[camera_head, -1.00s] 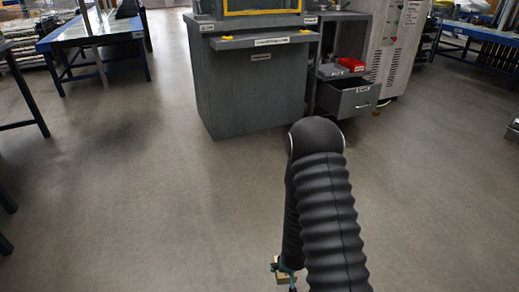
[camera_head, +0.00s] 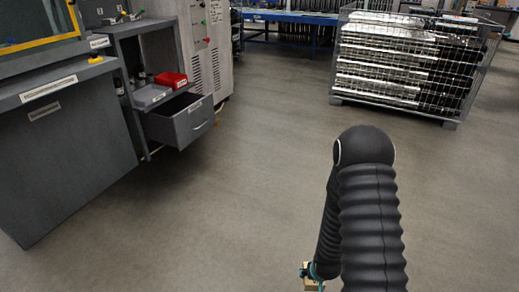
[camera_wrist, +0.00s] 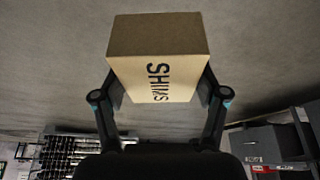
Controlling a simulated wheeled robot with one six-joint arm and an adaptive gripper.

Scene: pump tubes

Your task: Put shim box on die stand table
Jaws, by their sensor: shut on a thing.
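The shim box (camera_wrist: 158,55) is a tan cardboard box with "SHIMS" printed in dark letters. It shows large in the wrist view. My gripper (camera_wrist: 160,95) is shut on it, with one dark finger on each side. In the head view only a small tan piece of the box (camera_head: 309,285) shows at the bottom edge, beside the teal part of my gripper. I cannot make out a table marked as the die stand table in these views.
A grey cabinet (camera_head: 70,150) stands at left, with an open drawer (camera_head: 186,124) and a red bin (camera_head: 171,80) beside it. A wire cage of shiny parts (camera_head: 405,65) stands at back right. A blue table (camera_head: 290,17) is at the back. The middle floor is clear.

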